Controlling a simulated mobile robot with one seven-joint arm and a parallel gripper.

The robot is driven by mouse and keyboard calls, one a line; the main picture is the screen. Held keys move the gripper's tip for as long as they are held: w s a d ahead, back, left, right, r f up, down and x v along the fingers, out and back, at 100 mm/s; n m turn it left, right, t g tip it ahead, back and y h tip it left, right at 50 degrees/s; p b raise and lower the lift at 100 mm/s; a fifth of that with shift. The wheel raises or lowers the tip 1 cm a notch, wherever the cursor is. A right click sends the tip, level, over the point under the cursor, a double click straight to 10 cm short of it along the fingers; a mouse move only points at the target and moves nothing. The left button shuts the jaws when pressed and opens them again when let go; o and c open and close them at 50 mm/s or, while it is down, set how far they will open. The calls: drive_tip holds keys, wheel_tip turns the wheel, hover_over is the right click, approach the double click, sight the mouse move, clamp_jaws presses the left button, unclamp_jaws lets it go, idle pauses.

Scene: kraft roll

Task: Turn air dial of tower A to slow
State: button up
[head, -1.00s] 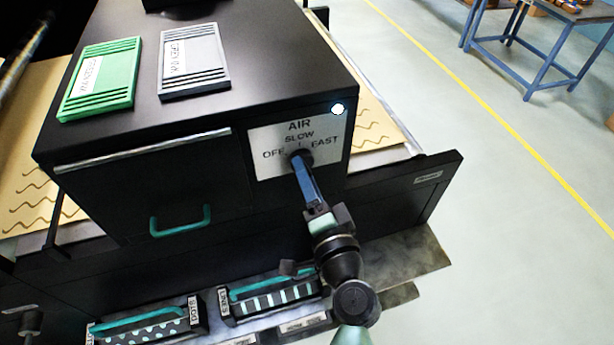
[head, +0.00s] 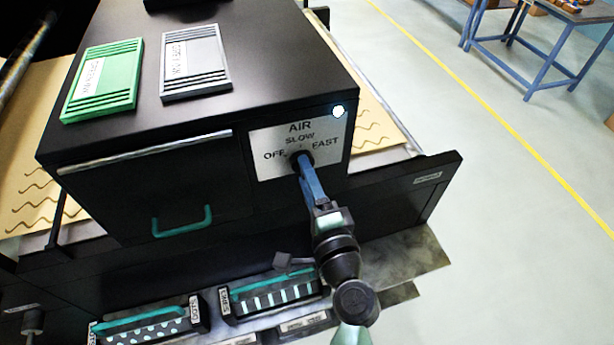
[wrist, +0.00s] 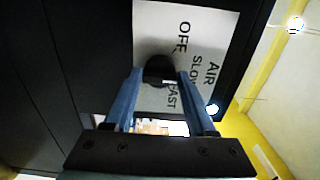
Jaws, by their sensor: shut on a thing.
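The air dial (wrist: 159,69) is a round black knob on a white label plate (head: 322,132) marked AIR, OFF, SLOW and FAST, on the front of the black tower. In the head view the dial (head: 301,158) is mostly behind my fingers. My gripper (head: 304,166) reaches it from the front and is shut on it. In the wrist view the blue fingers of my gripper (wrist: 160,76) stand on either side of the knob. The dial's pointer is hidden, so its setting cannot be told.
A lit white lamp (head: 338,110) sits above the plate. A drawer with a teal handle (head: 182,221) is left of it. A green plate (head: 103,78) and a grey plate (head: 195,62) lie on top. Striped (head: 270,295) and dotted (head: 150,328) rollers sit below. Open floor lies to the right.

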drive_tip(key=o, duration=1.4)
drive_tip(key=shift+c, duration=0.2)
drive_tip(key=shift+s, duration=0.1)
drive_tip(key=b+v, duration=0.4)
drive_tip(key=v, duration=0.8)
drive_tip(key=shift+s, duration=0.4)
drive_tip(key=shift+d, duration=0.15)
